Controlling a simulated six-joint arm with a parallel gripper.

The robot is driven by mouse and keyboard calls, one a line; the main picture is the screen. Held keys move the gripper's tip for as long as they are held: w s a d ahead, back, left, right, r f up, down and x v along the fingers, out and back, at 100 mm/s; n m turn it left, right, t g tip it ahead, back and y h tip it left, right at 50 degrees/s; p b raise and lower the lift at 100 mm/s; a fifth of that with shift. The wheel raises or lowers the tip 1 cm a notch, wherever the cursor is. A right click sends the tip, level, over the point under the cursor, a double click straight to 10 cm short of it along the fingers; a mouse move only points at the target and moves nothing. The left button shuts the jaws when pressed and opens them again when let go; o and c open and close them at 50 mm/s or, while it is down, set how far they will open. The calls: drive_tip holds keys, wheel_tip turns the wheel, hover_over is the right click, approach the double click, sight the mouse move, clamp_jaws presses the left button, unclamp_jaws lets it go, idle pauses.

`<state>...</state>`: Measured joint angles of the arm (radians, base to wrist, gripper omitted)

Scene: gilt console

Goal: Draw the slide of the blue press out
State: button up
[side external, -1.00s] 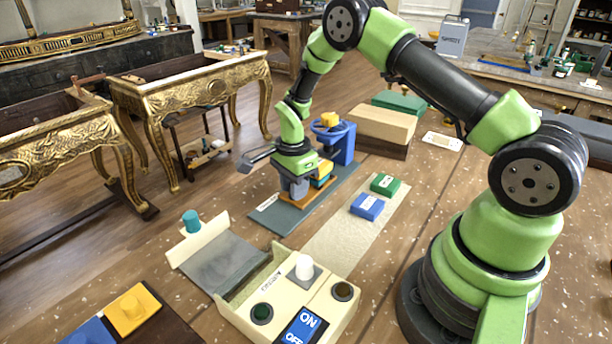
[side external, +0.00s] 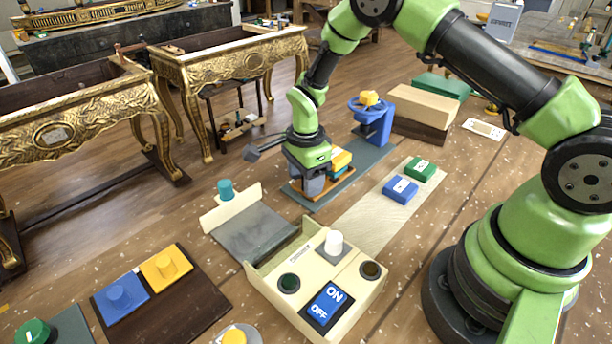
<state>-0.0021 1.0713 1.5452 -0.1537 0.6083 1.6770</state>
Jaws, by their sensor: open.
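The blue press (side external: 380,128) stands upright on a slate-grey base strip, with a blue wheel and a yellow block on top. Its slide, a flat orange-brown plate (side external: 341,186), lies on the strip in front of it, with a stretch of bare strip between them. A yellow block (side external: 342,158) with a darker blue-green part under it sits on the slide. My gripper (side external: 308,186) points down at the slide's near end, beside the yellow block. Its jaws are open; the fingertips are partly hidden, and I cannot tell whether they touch the slide.
Blue (side external: 400,190) and green (side external: 420,169) blocks lie on a pale strip to the right. A cream switch box (side external: 262,277) with a lid stands in front. Wooden blocks (side external: 428,104) are stacked behind the press. Gilt tables (side external: 228,75) are at the left.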

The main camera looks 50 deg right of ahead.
wheel_tip(320, 180, up, 10)
idle(0.5)
drive_tip(key=s+r+n+t, duration=0.2)
drive_tip(key=s+r+n, duration=0.2)
drive_tip(key=r, duration=0.6)
drive_tip(key=s+a+r+n+t+y, duration=0.1)
drive_tip(key=s+r+n, duration=0.3)
drive_tip(key=s, duration=0.5)
drive_tip(key=s+a+r+n+t+y, duration=0.1)
drive_tip(key=s+r+n+t, duration=0.3)
drive_tip(key=s+n, duration=0.4)
drive_tip(key=shift+s+a+r+n, duration=0.3)
drive_tip(key=shift+s+r+n, duration=0.1)
drive_tip(key=shift+n, duration=0.1)
